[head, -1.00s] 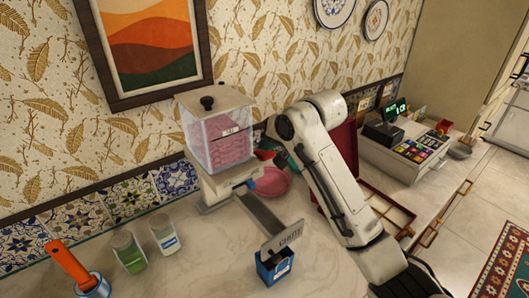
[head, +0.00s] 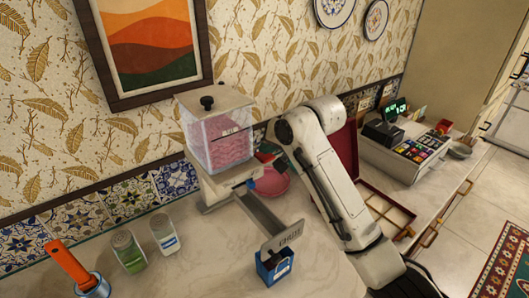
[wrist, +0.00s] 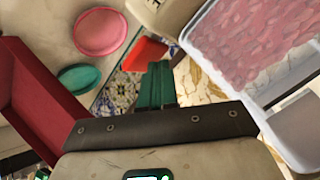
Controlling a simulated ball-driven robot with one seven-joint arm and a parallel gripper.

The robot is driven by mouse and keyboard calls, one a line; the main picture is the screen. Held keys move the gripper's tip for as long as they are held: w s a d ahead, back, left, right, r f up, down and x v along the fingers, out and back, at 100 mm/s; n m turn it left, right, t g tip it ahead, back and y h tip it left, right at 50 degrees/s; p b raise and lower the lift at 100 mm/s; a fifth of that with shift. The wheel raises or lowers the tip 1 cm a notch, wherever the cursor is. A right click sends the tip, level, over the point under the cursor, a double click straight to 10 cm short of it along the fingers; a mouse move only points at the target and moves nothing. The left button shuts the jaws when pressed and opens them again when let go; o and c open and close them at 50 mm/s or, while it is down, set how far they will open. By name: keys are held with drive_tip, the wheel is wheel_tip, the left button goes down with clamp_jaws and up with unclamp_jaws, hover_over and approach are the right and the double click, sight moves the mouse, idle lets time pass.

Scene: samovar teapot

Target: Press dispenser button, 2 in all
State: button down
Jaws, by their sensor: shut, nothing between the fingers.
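The dispenser (head: 217,147) stands against the wall in the head view, a clear bin of pink pieces on a pale base. Its bin also shows large at the right of the wrist view (wrist: 255,45). A small blue part (head: 253,184), which looks like the button, sits on the front of the base. A metal chute runs from the base to a blue box (head: 274,268) with a sign plate. My gripper, with green fingers (wrist: 156,74), is shut and empty beside the bin. In the head view it is mostly hidden behind my arm. Contact with the dispenser cannot be told.
A pink dish (head: 273,182) lies right of the dispenser; a teal dish (wrist: 80,78) lies near it. A red open case (wrist: 35,100) stands beyond. A green-filled jar (head: 128,252) and a white-filled jar (head: 164,233) stand left. The front counter is mostly clear.

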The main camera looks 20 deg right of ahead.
sight(267, 156)
drive_tip(key=shift+f, duration=0.75)
idle(0.5)
drive_tip(key=shift+r+p, duration=1.75)
drive_tip(key=shift+p, duration=0.15)
drive_tip(key=shift+r, duration=0.1)
wheel_tip(267, 156, up, 3)
drive_tip(key=p, duration=0.3)
drive_tip(key=shift+r, duration=0.95)
